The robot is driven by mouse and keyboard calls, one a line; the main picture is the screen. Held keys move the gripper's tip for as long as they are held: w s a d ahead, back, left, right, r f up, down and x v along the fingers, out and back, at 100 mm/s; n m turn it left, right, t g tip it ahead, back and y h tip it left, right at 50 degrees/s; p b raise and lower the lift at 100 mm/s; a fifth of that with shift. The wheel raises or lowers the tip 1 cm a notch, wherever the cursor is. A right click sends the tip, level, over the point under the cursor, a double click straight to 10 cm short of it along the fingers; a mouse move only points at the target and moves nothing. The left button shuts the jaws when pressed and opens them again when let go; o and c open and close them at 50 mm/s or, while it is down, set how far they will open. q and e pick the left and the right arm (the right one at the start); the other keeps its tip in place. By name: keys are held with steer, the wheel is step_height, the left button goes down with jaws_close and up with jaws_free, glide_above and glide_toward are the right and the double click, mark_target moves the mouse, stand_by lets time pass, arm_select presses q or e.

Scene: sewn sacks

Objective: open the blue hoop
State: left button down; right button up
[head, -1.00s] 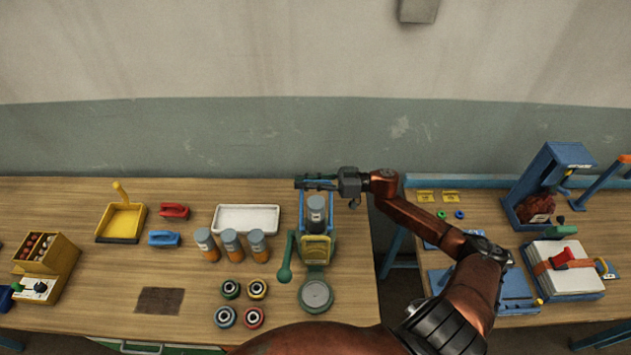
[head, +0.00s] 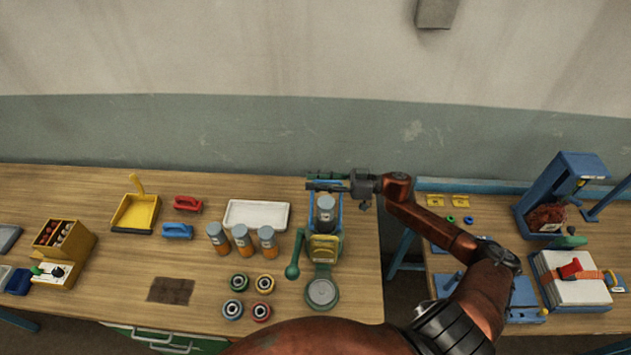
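The blue hoop (head: 339,213) belongs to the small yellow-and-blue device (head: 324,247) near the right end of the wooden table. Its sides rise past a grey-capped jar (head: 325,205) that stands inside it. My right gripper (head: 325,182) reaches in from the right, with its fingers across the far end of the hoop. The fingers cover part of that end. Whether they touch or grip it is too small to tell. My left gripper is not in view.
A green-knobbed lever (head: 293,271) and a round grey pan (head: 321,293) are at the device's near side. Three orange jars (head: 242,238), a white tray (head: 256,215) and several coloured rings (head: 262,283) lie to its left. A gap separates this table from the right one.

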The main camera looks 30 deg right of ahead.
steer(key=v, duration=1.2)
steer(key=shift+a, duration=0.1)
stand_by(0.4)
